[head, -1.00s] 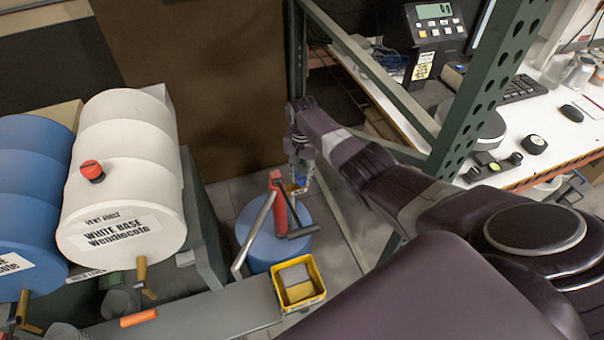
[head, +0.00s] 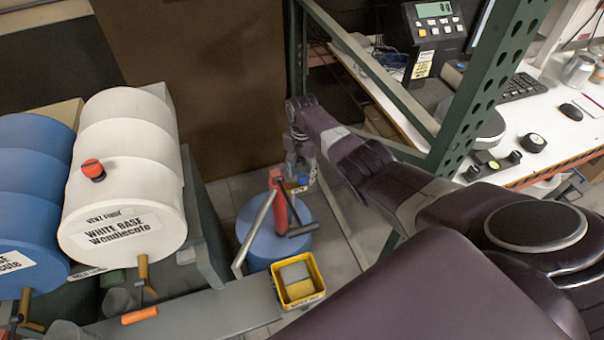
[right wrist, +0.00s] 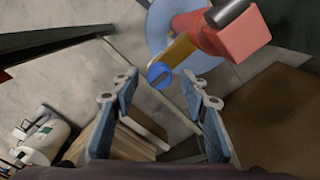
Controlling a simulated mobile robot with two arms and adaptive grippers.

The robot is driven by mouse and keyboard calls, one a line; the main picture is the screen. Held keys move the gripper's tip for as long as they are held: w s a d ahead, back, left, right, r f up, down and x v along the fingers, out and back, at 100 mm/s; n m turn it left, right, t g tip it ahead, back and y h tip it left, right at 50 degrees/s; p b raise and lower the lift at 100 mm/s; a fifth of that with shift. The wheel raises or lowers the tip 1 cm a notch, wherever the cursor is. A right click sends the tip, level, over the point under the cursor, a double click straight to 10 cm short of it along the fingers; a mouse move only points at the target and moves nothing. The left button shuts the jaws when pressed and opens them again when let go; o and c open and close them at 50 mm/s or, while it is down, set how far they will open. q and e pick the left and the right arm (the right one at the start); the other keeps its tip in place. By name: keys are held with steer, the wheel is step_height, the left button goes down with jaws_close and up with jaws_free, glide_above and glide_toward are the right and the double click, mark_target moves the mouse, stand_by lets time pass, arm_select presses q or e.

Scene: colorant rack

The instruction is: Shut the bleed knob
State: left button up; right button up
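The bleed knob is a small blue round knob with a slot (right wrist: 160,75). It sits at the end of a yellow fitting (right wrist: 180,49) on the red pump head (right wrist: 222,33). In the head view the knob (head: 303,180) shows as a small blue spot beside the red pump (head: 280,195), on top of a blue drum (head: 272,232). My right gripper (head: 301,173) points down just above the knob. In the right wrist view its two blue-padded fingers (right wrist: 158,84) are apart, with the knob just beyond and between the tips. My left gripper is out of view.
A green rack post (head: 490,85) and lower rail stand beside my right arm. A yellow bin (head: 318,268) sits in front of the blue drum. A white barrel (head: 125,150) lies at the left. A white workbench (head: 560,130) is at the right.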

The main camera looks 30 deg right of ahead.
mark_target(302, 176)
stand_by(0.3)
step_height(302, 176, up, 12)
stand_by(0.6)
stand_by(0.4)
